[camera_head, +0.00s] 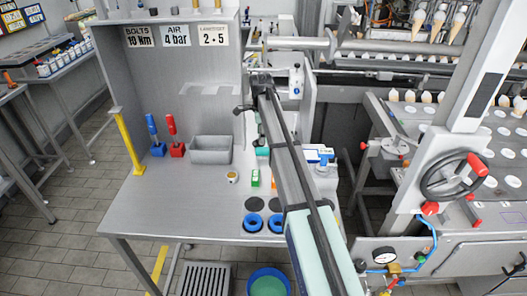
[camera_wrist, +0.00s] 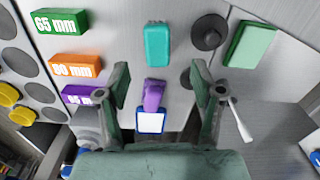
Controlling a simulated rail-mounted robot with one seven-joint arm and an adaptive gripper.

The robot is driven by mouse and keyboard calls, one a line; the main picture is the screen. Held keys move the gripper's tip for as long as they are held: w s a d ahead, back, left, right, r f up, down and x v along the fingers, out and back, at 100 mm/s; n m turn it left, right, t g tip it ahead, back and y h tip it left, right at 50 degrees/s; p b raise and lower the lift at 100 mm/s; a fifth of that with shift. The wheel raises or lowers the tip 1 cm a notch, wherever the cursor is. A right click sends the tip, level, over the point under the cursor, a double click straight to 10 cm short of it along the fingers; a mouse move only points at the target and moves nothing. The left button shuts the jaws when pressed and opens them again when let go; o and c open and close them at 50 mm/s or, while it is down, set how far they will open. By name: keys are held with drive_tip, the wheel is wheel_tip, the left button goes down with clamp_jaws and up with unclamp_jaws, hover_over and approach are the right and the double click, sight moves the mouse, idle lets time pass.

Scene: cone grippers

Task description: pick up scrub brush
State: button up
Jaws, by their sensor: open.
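A teal rounded block (camera_wrist: 157,46) lies on the grey table in the wrist view and looks like the scrub brush, though I cannot be sure. A small purple piece (camera_wrist: 153,95) and a white, blue-edged piece (camera_wrist: 150,121) show nearer my palm. My gripper (camera_wrist: 160,80) is open, one finger on each side of the picture's middle. The teal block appears beyond the fingertips, in line with the gap, and nothing is visibly held. In the head view my arm hides most of the gripper; a bit of teal (camera_head: 262,152) shows beside the arm.
Green (camera_wrist: 62,22), orange (camera_wrist: 75,65) and purple (camera_wrist: 80,96) labelled blocks lie left. A dark round piece with a knob (camera_wrist: 209,32) and a green pad (camera_wrist: 250,45) lie right. A grey bin (camera_head: 211,150) stands left on the table (camera_head: 150,205), whose front left is clear.

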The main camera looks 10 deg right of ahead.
sight(262, 149)
wheel_tip(262, 149, down, 2)
drive_tip(key=shift+f+p, duration=0.25)
drive_tip(key=shift+p, duration=0.05)
drive_tip(key=shift+s+d+f+p, duration=0.15)
drive_tip(key=shift+f+p, duration=0.45)
drive_tip(key=shift+f, duration=0.45)
drive_tip(key=shift+s+f+p, duration=0.1)
drive_tip(key=shift+f+p, duration=0.5)
drive_tip(key=shift+f, duration=1.05)
drive_tip(key=c, duration=1.3)
